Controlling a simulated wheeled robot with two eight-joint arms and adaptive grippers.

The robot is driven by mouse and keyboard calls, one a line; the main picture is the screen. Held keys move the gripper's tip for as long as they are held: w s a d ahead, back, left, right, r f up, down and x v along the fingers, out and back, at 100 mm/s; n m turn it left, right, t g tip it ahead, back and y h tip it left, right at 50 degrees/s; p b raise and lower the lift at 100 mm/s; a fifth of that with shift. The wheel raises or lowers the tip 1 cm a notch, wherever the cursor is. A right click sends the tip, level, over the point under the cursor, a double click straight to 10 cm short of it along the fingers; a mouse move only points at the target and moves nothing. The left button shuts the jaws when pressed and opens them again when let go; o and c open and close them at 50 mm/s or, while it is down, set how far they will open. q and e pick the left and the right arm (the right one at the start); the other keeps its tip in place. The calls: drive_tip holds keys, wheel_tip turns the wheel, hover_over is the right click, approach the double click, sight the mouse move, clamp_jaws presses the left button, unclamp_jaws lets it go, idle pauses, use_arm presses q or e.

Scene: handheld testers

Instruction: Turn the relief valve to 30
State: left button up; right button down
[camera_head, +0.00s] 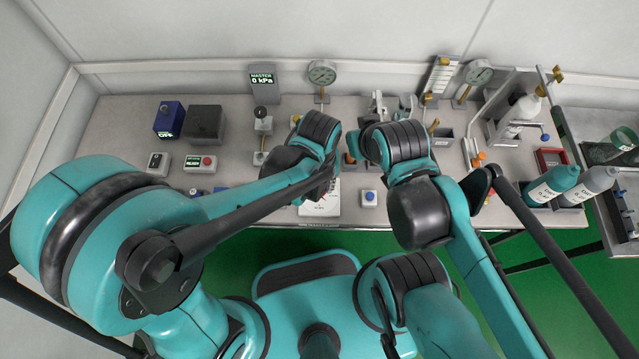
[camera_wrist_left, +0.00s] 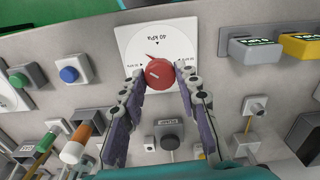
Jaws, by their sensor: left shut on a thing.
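The relief valve is a red round knob (camera_wrist_left: 160,73) on a white dial plate (camera_wrist_left: 182,38) in the left wrist view. A small red pointer shows at the knob's upper left edge, towards the left of the 40 kPa label at the top of the plate. Other labels are too small to read surely. My left gripper (camera_wrist_left: 160,76) has one finger on each side of the knob and is shut on it. In the head view the white plate (camera_head: 325,208) shows partly below my left wrist, which hides the knob. My right gripper is hidden behind its own arm.
A MASTER display (camera_head: 262,83) reads 0 kPa beside a round gauge (camera_head: 322,73). A blue button (camera_head: 369,197) is close to the plate. Boxes (camera_head: 206,122) stand at left, bottles (camera_head: 552,184) at right. My right arm is close beside the left wrist.

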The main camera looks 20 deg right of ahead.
sight(320, 188)
use_arm(q)
drive_tip(key=n, duration=0.3)
drive_tip(key=shift+n, duration=2.3)
drive_tip(key=o, duration=1.2)
drive_tip(key=shift+c, duration=0.2)
wheel_tip(320, 188, up, 12)
